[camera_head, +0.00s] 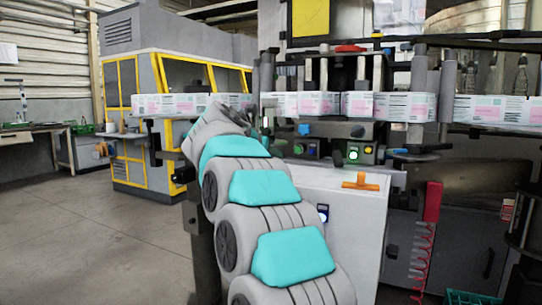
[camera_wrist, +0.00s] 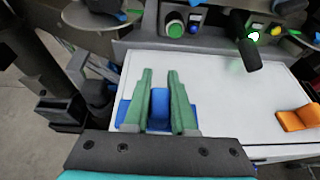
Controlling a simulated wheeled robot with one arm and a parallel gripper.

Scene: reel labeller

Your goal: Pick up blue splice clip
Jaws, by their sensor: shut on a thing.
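In the wrist view, my gripper (camera_wrist: 160,78) has two green fingers pointing away over a white top. The blue splice clip (camera_wrist: 158,112) lies between the fingers near their base, and the gripper is shut on it. Parts of the blue clip also show outside both fingers. I cannot tell whether the clip touches the white top or is slightly above it. In the head view, my arm hides the clip and the fingers.
An orange clip (camera_wrist: 298,117) lies on the right of the white top, also seen in the head view (camera_head: 360,181). A panel with a green button (camera_wrist: 174,27) and a dark handle-like part (camera_wrist: 247,45) stand behind. A label strip (camera_head: 405,107) runs across above.

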